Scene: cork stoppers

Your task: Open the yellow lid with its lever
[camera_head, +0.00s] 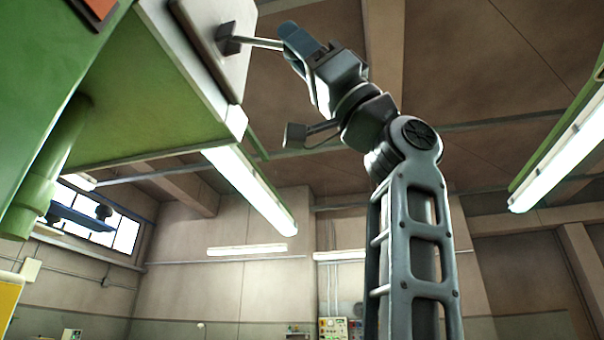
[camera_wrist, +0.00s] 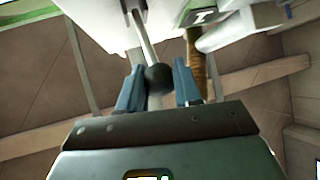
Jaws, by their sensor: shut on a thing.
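A thin grey lever (camera_head: 262,43) sticks out from a dark mount on a white panel (camera_head: 205,25) at the upper left of the head view. My gripper (camera_head: 290,42) is at the lever's outer end, its blue fingers closed around it. In the wrist view the lever (camera_wrist: 147,45) ends in a dark round knob (camera_wrist: 158,79). The knob sits between the two blue fingers of my gripper (camera_wrist: 160,88). I cannot make out a yellow lid in either view; the lever's link to one is not visible.
A large green body (camera_head: 150,90) with a green pipe (camera_head: 60,160) fills the left of the head view. A yellow surface (camera_head: 8,300) shows at the lower left edge. Ceiling lamps (camera_head: 255,190) hang behind. The space right of my arm looks open.

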